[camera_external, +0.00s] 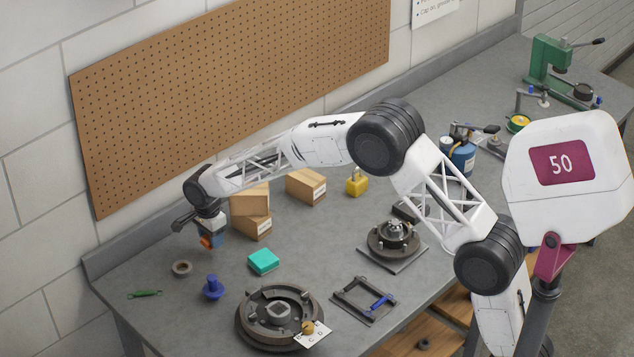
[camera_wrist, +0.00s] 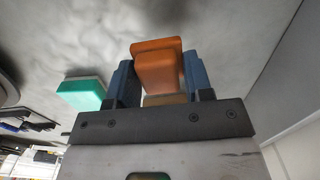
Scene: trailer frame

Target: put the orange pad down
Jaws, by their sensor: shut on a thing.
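The orange pad (camera_wrist: 157,66) is a small block held between the two blue fingers of my gripper (camera_wrist: 160,85) in the wrist view. In the external view my gripper (camera_external: 210,240) is at the left part of the bench, pointing down, and only a bit of the orange pad (camera_external: 207,242) shows at its fingertips. The pad appears above the grey bench top (camera_external: 215,315); the exact gap is hard to judge. A teal pad (camera_external: 263,261) lies on the bench to the right of my gripper and also shows at left in the wrist view (camera_wrist: 82,93).
Stacked cardboard boxes (camera_external: 251,212) stand just right of my gripper. A metal ring (camera_external: 181,268), a blue knob-shaped part (camera_external: 213,287) and a green tool (camera_external: 145,294) lie nearby. A round brake assembly (camera_external: 248,319) sits at the front. Bare bench lies between the ring and teal pad.

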